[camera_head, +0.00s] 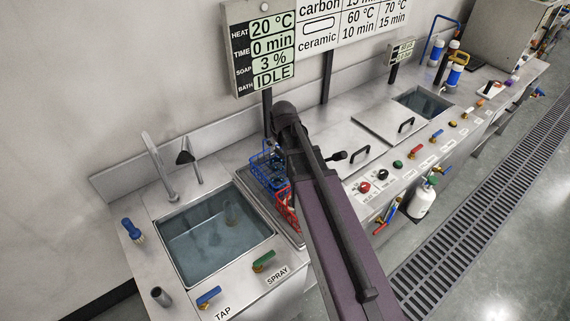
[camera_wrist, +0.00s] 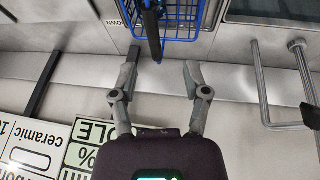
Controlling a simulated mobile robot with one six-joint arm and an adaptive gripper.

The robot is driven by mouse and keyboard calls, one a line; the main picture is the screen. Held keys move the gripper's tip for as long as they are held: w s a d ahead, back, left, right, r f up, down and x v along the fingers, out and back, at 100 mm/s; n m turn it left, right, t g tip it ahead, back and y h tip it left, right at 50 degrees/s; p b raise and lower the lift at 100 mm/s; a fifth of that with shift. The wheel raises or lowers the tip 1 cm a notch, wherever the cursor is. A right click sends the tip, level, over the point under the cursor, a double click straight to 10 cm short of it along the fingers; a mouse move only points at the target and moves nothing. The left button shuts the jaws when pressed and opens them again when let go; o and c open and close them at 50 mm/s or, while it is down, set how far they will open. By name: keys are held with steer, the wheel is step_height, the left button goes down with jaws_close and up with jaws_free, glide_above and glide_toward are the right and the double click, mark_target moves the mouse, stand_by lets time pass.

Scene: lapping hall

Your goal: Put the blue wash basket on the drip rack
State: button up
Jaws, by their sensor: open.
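The blue wash basket (camera_head: 265,168) is a wire basket beside the sink, partly hidden behind my arm in the head view. In the wrist view the basket (camera_wrist: 184,22) shows at the top edge, cut off by the frame. My gripper (camera_wrist: 161,62) is open and empty, its two fingers apart, with the basket beyond the fingertips. A dark bar stands in front of the basket there; I cannot tell what it belongs to. The basket stands over a narrow metal tray (camera_head: 258,203), possibly the drip rack. My gripper is not clearly visible in the head view.
A red wire basket (camera_head: 284,210) stands just in front of the blue one. The water-filled sink (camera_head: 215,240) with a tall tap (camera_head: 158,165) is at left. Lidded baths (camera_head: 378,124) lie at right. A display (camera_head: 262,48) on a post stands behind.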

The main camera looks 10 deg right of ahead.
steer(key=s+f+m+g, duration=0.1)
steer(key=s+m+g, duration=0.3)
steer(key=s, duration=1.5)
steer(key=shift+a+f, duration=0.2)
steer(key=shift+a, duration=0.2)
